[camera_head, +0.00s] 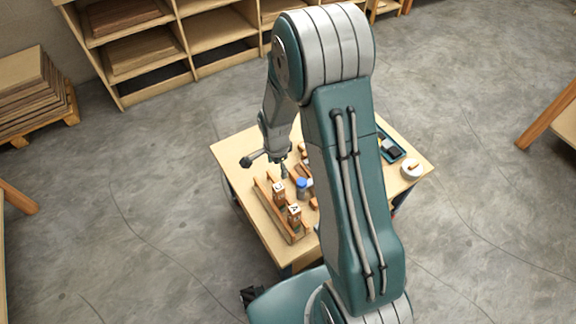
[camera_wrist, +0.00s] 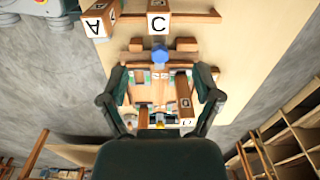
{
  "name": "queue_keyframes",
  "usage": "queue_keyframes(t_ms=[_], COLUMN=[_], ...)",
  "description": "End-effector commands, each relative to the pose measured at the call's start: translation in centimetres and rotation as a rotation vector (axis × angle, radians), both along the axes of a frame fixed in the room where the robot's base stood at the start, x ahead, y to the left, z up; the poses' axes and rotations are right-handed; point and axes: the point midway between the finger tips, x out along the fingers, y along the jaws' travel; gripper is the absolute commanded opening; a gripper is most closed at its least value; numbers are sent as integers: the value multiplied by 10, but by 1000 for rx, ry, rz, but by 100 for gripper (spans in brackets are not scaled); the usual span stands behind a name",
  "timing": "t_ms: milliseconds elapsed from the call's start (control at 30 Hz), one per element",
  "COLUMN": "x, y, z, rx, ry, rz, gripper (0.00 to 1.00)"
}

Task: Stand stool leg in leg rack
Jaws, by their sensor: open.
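The wooden leg rack (camera_head: 267,208) lies along the left side of the table, with blocks lettered C (camera_head: 279,192) and A (camera_head: 294,216) standing at it. In the wrist view its rail (camera_wrist: 195,16) is at the top, with the C block (camera_wrist: 158,23) and A block (camera_wrist: 97,20). A brown wooden piece with a D end (camera_wrist: 184,95) lies below, between the fingers in the picture; it may be the stool leg, but I cannot tell. My gripper (camera_wrist: 162,75) is open and appears empty above the table. It also shows in the head view (camera_head: 283,172), partly hidden.
A blue-capped bottle (camera_head: 305,188) stands beside the rack, close to my gripper. A dark tray (camera_head: 391,149) and a white pot (camera_head: 411,171) are on the table's right (camera_head: 425,165). My arm hides the table's middle.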

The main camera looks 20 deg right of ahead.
Motion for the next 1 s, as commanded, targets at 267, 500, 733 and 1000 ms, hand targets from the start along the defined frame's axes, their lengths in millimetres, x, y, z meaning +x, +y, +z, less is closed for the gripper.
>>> queue_keyframes(t_ms=[267, 500, 733, 1000], x=[-14, -50, -97, -161], y=[1, 3, 4, 5], z=[110, 190, 250, 295], rx=[-22, -69, -139, -250], ry=[-115, -205, -286, -366], rz=[294, 566, 822, 1116], gripper=[82, 82, 82, 82])
